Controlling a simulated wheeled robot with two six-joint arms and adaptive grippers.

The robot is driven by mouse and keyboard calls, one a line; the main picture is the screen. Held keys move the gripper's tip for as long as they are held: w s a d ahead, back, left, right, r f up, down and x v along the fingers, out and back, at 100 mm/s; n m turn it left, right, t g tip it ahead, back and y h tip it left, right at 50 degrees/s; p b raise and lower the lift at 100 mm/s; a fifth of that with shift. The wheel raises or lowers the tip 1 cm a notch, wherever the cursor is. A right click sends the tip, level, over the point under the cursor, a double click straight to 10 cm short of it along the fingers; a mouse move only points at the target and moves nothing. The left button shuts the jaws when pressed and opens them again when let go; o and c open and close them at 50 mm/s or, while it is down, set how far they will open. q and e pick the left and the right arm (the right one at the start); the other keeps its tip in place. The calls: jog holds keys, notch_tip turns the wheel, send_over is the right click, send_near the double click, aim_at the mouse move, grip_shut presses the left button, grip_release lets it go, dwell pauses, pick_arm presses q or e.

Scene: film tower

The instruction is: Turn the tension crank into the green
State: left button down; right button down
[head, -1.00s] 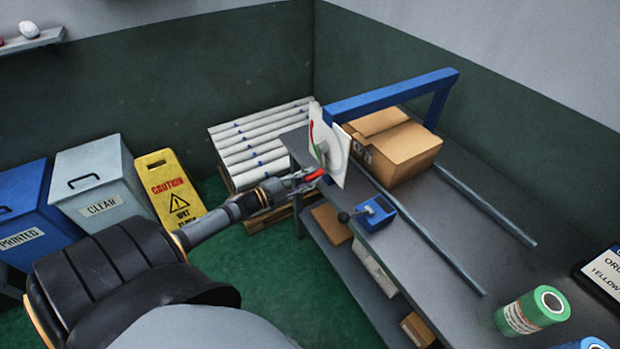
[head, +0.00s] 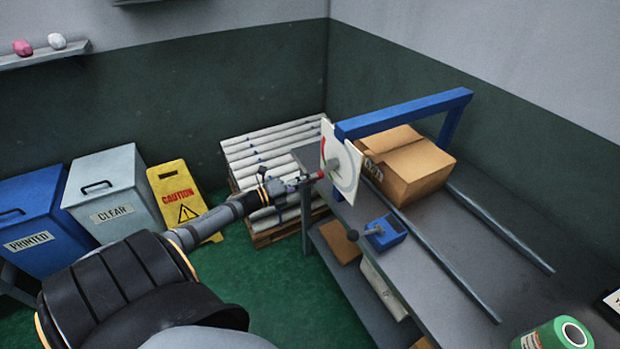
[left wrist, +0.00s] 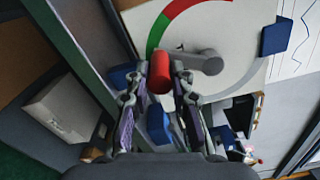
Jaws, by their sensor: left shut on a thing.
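The tension crank has a red handle (left wrist: 160,72) and a grey arm (left wrist: 200,62) on a white dial plate (left wrist: 235,32). The dial has an arc with a green part (left wrist: 156,36) and a red part (left wrist: 195,6). In the left wrist view the crank arm points left, with the handle near the green part's lower end; whether it points into the green is unclear. My left gripper (head: 308,179) is shut on the red handle, which also shows in the head view (head: 318,175). The dial plate stands upright at the bench's far end. My right gripper is out of view.
A blue frame (head: 405,112) rises behind the dial, with a cardboard box (head: 410,170) beside it. A blue lever box (head: 388,232) and two rails lie on the grey bench. A green roll (head: 553,334) stands near. White rolls lie on a pallet behind.

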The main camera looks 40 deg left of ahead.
pick_arm(q)
jog(key=shift+w+a+r+m, duration=0.25)
jog(key=shift+a+m, duration=0.15)
jog(key=shift+m, duration=0.2)
jog(key=c, duration=1.2)
grip_release()
jog(key=shift+o, duration=0.2)
jog(key=shift+s, duration=0.1)
jog(key=v, duration=1.2)
